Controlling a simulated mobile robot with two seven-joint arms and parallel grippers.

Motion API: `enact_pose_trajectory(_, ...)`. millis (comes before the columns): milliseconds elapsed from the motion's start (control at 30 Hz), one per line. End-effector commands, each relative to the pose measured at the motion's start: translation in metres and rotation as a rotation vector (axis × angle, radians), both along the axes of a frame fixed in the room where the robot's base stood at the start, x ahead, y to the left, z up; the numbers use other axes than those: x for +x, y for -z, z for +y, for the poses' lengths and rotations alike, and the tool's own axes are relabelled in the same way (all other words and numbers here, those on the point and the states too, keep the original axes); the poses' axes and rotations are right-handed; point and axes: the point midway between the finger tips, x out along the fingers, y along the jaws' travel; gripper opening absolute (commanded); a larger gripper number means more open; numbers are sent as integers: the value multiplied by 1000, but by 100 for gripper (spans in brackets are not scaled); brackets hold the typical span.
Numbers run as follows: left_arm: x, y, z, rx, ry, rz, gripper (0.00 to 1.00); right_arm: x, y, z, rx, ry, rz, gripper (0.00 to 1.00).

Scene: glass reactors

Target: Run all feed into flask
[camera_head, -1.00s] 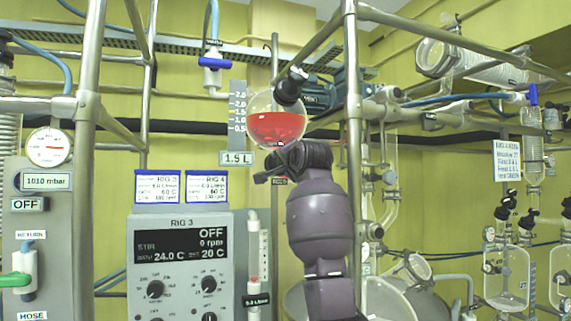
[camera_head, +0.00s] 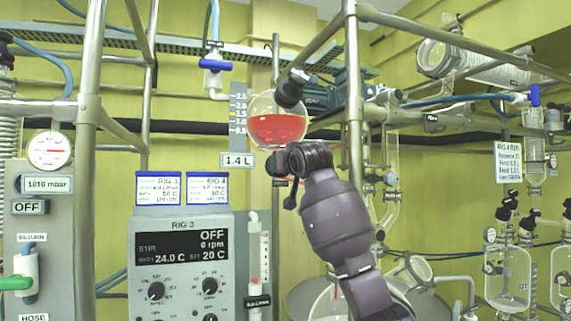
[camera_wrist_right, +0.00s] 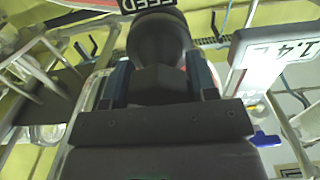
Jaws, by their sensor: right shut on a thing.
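The round glass feed vessel (camera_head: 277,118) hangs high in the middle of the head view, with red liquid in its lower part. The sign below it (camera_head: 237,160) reads 1.4 L. My right gripper (camera_wrist_right: 160,78) is just under the vessel, shut on a dark rounded knob (camera_wrist_right: 158,40) below a FEED label (camera_wrist_right: 147,4). In the head view a dark lever (camera_head: 290,198) there points down. A large glass flask (camera_head: 322,302) stands at the bottom, partly hidden by my right arm; a thin red line shows in it. My left gripper is not in view.
Metal frame posts (camera_head: 354,130) stand close around my right arm. The RIG 3 control box (camera_head: 183,262) reads stir OFF, 0 rpm, left of the arm. A blue-handled valve (camera_head: 215,64) hangs at upper left. More glassware (camera_head: 507,275) stands at right.

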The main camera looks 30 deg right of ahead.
Motion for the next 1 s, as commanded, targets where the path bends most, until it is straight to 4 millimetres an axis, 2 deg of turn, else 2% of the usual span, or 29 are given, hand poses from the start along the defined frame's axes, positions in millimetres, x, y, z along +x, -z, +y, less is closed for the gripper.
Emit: enact_pose_trajectory(1000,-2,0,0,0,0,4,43,1,3,2,-941,1,230,29)
